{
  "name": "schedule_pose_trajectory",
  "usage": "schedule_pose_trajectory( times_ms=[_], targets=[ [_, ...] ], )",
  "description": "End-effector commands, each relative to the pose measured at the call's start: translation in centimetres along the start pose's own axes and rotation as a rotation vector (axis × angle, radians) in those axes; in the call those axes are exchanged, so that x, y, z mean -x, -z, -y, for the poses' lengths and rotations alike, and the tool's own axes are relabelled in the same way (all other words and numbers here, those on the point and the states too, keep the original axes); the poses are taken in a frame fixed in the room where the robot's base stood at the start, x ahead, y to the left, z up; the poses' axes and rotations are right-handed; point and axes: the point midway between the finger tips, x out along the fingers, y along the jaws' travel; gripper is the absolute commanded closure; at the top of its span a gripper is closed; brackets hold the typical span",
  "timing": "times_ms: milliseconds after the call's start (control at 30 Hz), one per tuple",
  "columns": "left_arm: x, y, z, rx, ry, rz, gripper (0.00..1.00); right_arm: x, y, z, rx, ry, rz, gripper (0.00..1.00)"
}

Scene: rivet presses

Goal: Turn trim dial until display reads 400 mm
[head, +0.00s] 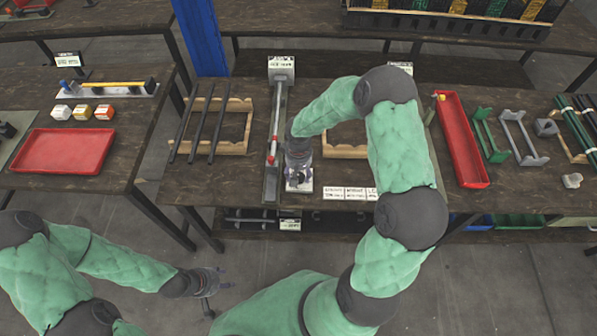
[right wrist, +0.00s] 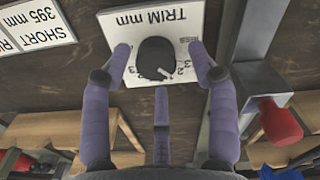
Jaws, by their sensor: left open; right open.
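The trim dial (right wrist: 156,60) is a round black knob with a white pointer, on a white plate (right wrist: 110,24) marked "TRIM mm", upside down in the right wrist view. The pointer aims down and right, near partly hidden numerals. My right gripper (right wrist: 160,52) is open, with purple fingers on either side of the knob; contact cannot be told. In the head view my right gripper (head: 298,160) hangs over the dial plate (head: 300,187) at the bench's front edge. My left gripper (head: 212,283) is open and empty over the floor. I cannot make out a display reading.
A long rail (head: 275,140) with a red part runs beside the dial. Dark rods (head: 205,125) lie on a wooden rack at left. Label cards (head: 347,193), one reading "SHORT 395 mm" (right wrist: 38,27), lie nearby. A red tray (head: 462,140) is at right.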

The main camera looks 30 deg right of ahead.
Motion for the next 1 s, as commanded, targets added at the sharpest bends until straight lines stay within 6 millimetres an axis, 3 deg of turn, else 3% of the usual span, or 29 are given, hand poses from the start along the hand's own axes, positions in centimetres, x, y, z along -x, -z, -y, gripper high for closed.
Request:
schedule_pose_trajectory(
  times_ms=[167,700,1000],
  targets=[
    [0.0,0.0,0.0,0.000,0.000,0.000,0.54,1.3,0.0,0.0,0.001,-0.002,-0.001,0.40],
    [0.0,0.0,0.0,0.000,0.000,0.000,0.54,10.7,0.2,0.1,0.000,0.000,-0.005,0.40],
    [0.0,0.0,0.0,0.000,0.000,0.000,0.54,12.0,0.1,0.1,0.001,0.000,-0.002,0.40]
  ],
)
